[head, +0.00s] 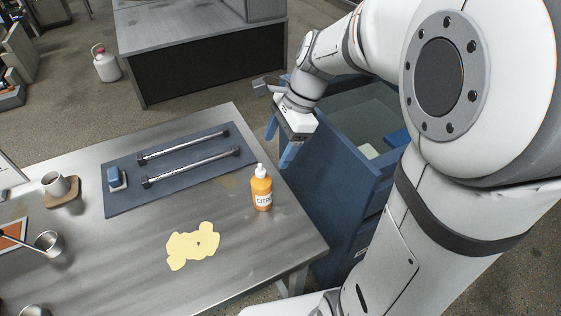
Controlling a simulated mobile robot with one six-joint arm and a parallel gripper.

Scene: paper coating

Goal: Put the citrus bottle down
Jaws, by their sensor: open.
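The citrus bottle (262,190) is orange with a white cap and a white label. It stands upright on the grey metal table (215,268) near its right edge. My gripper (279,144) is open, with blue fingertips pointing down. In the picture it is above and to the right of the bottle, apart from it, around the table's right edge. Nothing shows between the fingers.
A blue mat (120,203) holds two metal bars and a blue-and-white block (117,178). A yellow patch (193,246) lies in front. A cup (55,184) and a metal beaker (48,243) stand at left. An open blue drawer (318,157) adjoins the table's right.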

